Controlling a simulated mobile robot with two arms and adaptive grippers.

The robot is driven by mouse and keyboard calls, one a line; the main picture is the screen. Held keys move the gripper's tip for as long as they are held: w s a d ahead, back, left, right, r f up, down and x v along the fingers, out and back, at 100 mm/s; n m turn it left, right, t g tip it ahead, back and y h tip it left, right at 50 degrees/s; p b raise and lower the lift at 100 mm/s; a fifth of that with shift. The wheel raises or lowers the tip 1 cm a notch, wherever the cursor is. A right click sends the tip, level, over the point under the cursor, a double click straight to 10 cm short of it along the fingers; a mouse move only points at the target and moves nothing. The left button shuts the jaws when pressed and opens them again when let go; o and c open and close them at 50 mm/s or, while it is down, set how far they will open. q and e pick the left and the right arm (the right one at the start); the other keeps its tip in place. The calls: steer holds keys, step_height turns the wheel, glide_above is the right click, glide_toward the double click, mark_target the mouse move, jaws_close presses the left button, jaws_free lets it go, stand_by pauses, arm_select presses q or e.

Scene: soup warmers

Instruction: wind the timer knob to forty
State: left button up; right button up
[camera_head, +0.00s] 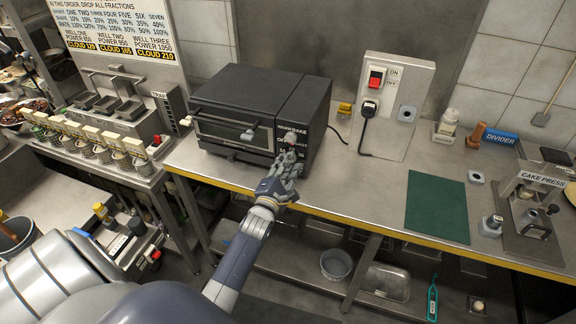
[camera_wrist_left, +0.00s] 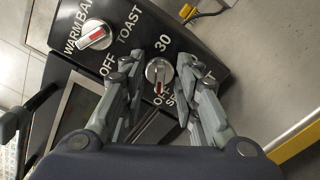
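The black toaster oven (camera_head: 258,82) stands on the steel counter, its control panel on the right of its front. In the left wrist view the timer knob (camera_wrist_left: 159,72) is a round silver dial with a red mark, beside the printed 30, OFF and SET. Its red mark points down towards OFF. My left gripper (camera_head: 288,161) is at the panel; in the wrist view its fingers (camera_wrist_left: 159,65) stand on either side of the timer knob. They look apart from it, with a narrow gap. My right gripper is not in view.
A second knob (camera_wrist_left: 95,36), by WARM, BAKE and TOAST, is close to the left of my fingers. The oven door handle (camera_head: 248,134) is left of the gripper. A switch panel (camera_head: 395,95) with a plugged cable stands right of the oven.

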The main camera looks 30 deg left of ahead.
arm_select(q)
jaws_close()
